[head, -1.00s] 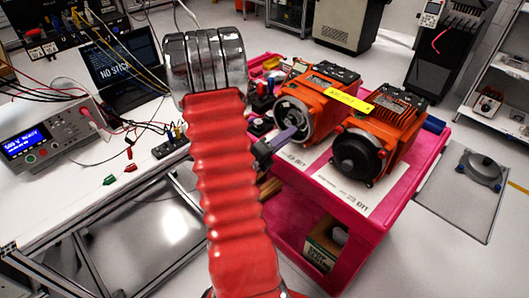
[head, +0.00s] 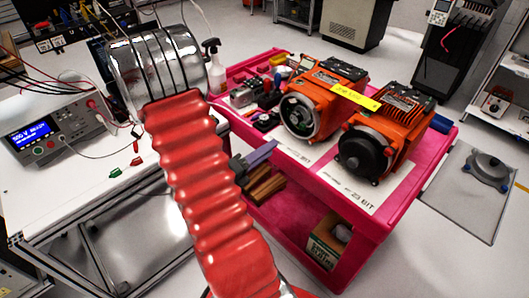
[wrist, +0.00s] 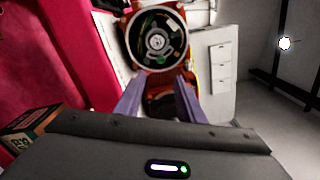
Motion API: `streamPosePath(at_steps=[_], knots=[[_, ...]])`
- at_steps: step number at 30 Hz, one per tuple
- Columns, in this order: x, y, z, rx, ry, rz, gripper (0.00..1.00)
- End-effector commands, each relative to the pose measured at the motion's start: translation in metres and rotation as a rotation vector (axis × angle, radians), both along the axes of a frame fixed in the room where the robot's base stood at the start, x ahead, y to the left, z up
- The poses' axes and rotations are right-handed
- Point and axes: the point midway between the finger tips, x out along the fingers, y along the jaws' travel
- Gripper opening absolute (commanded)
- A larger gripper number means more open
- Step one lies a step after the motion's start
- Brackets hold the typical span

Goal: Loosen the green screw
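The left orange servo motor (head: 312,103) lies on the pink cart with its round end open. In the wrist view the open end (wrist: 157,38) shows wiring, a round hub and small green spots. I cannot tell which of these spots is the green screw. My gripper (head: 268,148) is left of and below this motor in the head view, apart from it. In the wrist view its two purple fingers (wrist: 159,84) are apart with nothing between them, and they point toward the open motor end. Any screw is too small to make out in the head view.
A second orange motor (head: 378,140) with a black end cap stands to the right, and a yellow label (head: 354,96) lies across both. A workbench (head: 65,205) with a meter stands left.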

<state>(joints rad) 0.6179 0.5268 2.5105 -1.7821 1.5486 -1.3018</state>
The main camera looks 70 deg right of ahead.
Motion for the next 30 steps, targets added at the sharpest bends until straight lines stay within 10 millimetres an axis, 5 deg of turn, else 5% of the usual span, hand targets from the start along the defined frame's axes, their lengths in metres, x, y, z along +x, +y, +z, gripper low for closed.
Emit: streamPosePath(at_steps=[17,30], knots=[[0.002,0.007,0.003,-0.005,-0.027,-0.010,0.36],[-0.004,0.058,0.036,-0.078,-0.554,-0.211,0.36]])
